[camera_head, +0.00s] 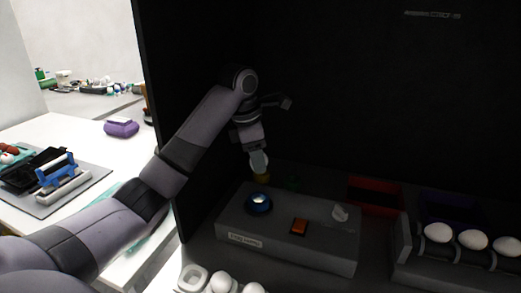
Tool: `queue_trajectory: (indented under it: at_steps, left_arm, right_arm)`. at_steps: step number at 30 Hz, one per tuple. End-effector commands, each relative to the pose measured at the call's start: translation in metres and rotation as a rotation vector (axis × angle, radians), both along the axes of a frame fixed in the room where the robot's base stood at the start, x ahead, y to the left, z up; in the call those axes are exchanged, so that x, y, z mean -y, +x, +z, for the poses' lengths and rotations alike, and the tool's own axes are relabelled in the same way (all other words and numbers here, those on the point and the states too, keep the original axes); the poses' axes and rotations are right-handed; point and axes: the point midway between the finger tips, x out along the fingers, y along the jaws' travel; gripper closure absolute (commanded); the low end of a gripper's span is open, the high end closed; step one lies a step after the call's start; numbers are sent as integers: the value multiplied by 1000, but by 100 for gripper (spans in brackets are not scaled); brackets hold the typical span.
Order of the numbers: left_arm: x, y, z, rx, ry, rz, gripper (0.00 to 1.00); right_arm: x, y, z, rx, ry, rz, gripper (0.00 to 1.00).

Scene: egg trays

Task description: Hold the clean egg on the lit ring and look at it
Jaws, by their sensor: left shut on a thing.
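The grey lamp box (285,243) stands in a dark booth. The ring (259,203), with a bluish glow, sits at the left of its top. My left arm reaches in from the left, and its gripper (259,165) points down above and behind the ring, apart from it in the picture. It is shut on a small rounded thing (261,175) with a yellowish underside. This looks like the egg, but it is mostly hidden by the fingers. Its surface is too small to judge. My right gripper is not in view.
A red bin (375,192) and a dark blue bin (450,208) stand behind. White eggs (438,232) lie on the right rack, others (221,282) in front. Dark walls enclose the booth.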

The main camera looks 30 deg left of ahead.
Motion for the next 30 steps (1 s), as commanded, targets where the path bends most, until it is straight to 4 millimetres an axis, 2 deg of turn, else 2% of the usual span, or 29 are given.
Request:
queue_trajectory:
  at_steps: [9,16,22,30]
  left_arm:
    - [0,-1,-46,-4,1,0,62]
    - [0,-1,-70,-4,-1,0,62]
    - [0,0,-82,-1,0,-1,62]
    - [0,0,-84,-1,0,-1,62]
  right_arm:
    - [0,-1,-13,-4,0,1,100]
    - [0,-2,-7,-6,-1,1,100]
    - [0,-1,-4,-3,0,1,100]
    - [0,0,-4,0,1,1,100]
